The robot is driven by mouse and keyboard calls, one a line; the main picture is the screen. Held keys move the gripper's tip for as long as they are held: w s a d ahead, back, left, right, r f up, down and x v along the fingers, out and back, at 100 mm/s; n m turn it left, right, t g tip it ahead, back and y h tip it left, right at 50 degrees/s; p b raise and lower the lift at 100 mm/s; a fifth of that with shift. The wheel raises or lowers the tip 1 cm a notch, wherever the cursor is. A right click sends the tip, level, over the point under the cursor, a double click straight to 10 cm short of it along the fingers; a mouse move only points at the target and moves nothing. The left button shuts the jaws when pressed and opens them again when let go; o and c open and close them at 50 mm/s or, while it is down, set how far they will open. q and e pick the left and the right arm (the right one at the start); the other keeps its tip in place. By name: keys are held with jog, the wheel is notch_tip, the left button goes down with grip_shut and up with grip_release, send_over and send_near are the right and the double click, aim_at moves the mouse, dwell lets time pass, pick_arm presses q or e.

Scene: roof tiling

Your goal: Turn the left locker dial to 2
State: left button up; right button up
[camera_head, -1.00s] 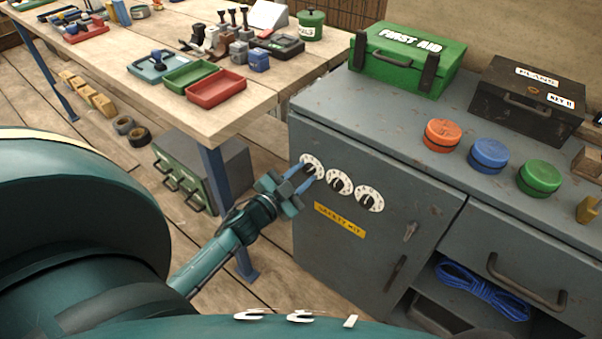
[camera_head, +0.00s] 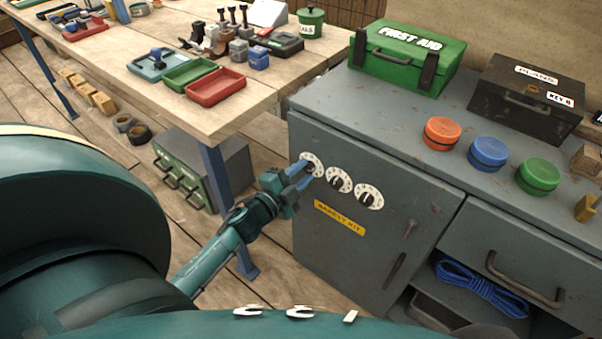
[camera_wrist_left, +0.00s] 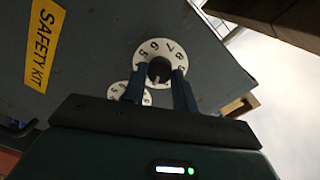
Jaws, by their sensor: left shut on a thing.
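The left locker dial (camera_head: 313,159) is a white numbered disc with a dark knob, leftmost of three on the grey locker door (camera_head: 345,250). My left gripper (camera_head: 306,174) is at this dial, its blue fingers on either side of the knob and shut on it. In the left wrist view, the dial's white face (camera_wrist_left: 150,47) shows digits around 5 to 8 on its far rim. The dark knob (camera_wrist_left: 159,69) sits between the two fingertips. Which number the knob points to cannot be told. My right gripper is not in view.
The middle dial (camera_head: 339,181) and right dial (camera_head: 369,197) are close beside the left one. A yellow safety kit label (camera_head: 339,217) is below them. A door handle (camera_head: 396,273) is at lower right. The wooden workbench (camera_head: 220,115) stands to the left of the locker.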

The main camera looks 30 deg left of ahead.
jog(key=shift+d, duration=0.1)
pick_arm(q)
jog(key=o, duration=1)
jog(key=s, duration=0.8)
jog(key=s+a, duration=0.1)
jog(key=s, duration=0.4)
jog(key=shift+s+a+r+p, duration=0.1)
jog(key=shift+r+p, duration=0.15)
jog(key=shift+p, duration=0.05)
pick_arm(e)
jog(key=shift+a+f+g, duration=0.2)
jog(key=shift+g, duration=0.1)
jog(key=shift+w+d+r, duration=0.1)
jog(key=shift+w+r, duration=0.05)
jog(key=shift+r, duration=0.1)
